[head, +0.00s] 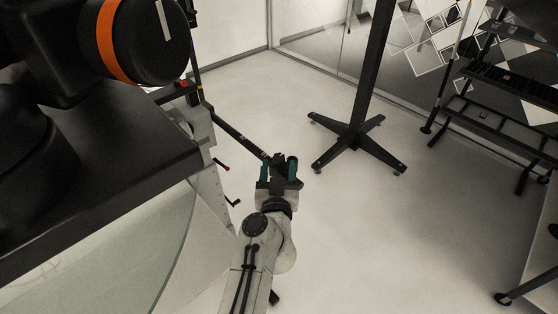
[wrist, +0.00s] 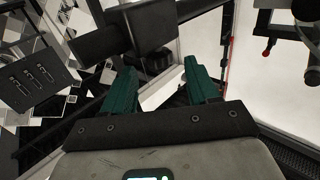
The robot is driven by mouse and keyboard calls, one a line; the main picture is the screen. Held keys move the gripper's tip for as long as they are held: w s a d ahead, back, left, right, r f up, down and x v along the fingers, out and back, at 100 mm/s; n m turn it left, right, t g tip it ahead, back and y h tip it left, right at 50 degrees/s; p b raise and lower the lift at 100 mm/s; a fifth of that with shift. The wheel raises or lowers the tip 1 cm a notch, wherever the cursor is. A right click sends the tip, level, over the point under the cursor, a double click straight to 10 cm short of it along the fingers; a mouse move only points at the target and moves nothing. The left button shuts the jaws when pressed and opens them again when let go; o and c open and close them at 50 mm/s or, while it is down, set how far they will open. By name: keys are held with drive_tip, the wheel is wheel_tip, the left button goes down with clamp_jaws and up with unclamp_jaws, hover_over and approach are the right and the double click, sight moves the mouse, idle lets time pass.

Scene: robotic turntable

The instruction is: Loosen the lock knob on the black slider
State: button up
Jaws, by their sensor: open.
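The black slider (wrist: 152,25) is a block on a dark bar at the top of the wrist view. Below it a dark ribbed knob (wrist: 155,62), likely the lock knob, shows just beyond and between my fingertips. My gripper (wrist: 159,70) has two green fingers spread apart. I cannot tell whether either finger touches the knob. In the head view my gripper (head: 278,162) is at the end of a slanted black bar (head: 236,136). A dark block shows between the green fingers there, and the knob cannot be made out.
A cabinet with a glass-sided front (head: 140,245) stands at left, with red-tipped levers (head: 222,166) at its edge. A black stand with a splayed foot (head: 357,142) is behind my gripper. Black shelving (head: 500,110) is at right. The pale floor between is clear.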

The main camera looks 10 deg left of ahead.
sight(279, 162)
drive_tip(key=shift+w+a, duration=0.2)
drive_tip(key=shift+w, duration=1.35)
drive_tip(key=c, duration=1)
